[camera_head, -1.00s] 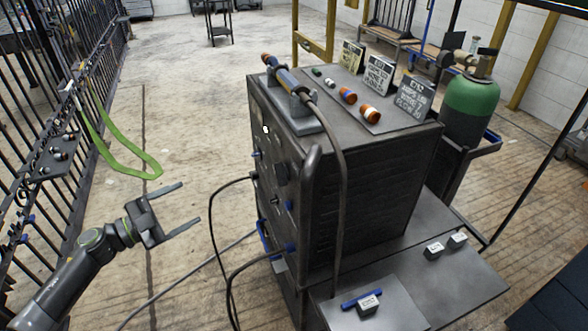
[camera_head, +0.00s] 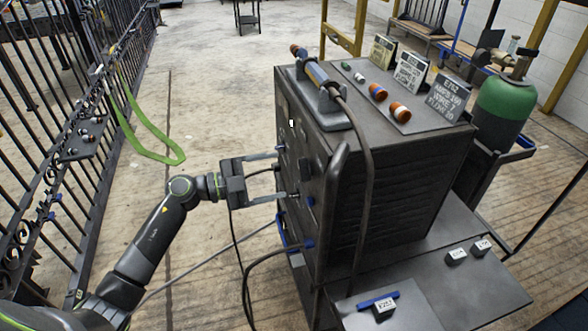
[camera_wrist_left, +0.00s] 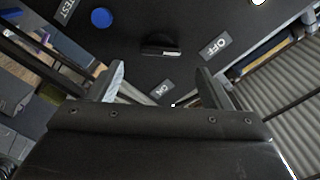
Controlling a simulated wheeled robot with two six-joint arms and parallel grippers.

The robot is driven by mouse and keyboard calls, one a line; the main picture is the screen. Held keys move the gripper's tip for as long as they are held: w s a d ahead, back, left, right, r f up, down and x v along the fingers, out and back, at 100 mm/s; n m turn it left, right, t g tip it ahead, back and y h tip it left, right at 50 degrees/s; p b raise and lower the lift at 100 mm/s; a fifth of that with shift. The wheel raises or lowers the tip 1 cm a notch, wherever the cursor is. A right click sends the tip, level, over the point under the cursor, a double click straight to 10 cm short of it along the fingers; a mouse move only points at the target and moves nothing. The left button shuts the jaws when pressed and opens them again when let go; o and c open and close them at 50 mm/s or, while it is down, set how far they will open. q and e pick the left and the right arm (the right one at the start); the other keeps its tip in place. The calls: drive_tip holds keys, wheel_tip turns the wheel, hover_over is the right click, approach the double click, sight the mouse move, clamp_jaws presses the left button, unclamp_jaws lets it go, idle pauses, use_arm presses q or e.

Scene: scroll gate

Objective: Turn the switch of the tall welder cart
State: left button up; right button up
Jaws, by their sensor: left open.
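The tall welder cart (camera_head: 400,190) is a dark cabinet with its control face turned to the left in the head view. My left gripper (camera_head: 280,173) is open and empty at that face. In the left wrist view, a black switch knob (camera_wrist_left: 161,45) with a light mark sits on the dark panel. An OFF label (camera_wrist_left: 215,46) is to its right and an ON label (camera_wrist_left: 160,92) is below it. The open fingers (camera_wrist_left: 160,80) point toward the panel on either side below the knob; whether they touch the panel cannot be told.
A blue button (camera_wrist_left: 101,17) is near a TEST label. Black cables (camera_head: 240,260) hang beside the cart. A torch (camera_head: 318,75) rests on top, near several orange-capped parts. A green gas cylinder (camera_head: 503,105) stands behind. A barred gate (camera_head: 60,120) is on the left, with open floor between.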

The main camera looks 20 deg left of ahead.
sight(300, 171)
use_arm(q)
drive_tip(key=x, duration=0.6)
drive_tip(key=shift+a, duration=0.1)
drive_tip(key=shift+c, duration=0.3)
drive_tip(key=c, duration=0.9)
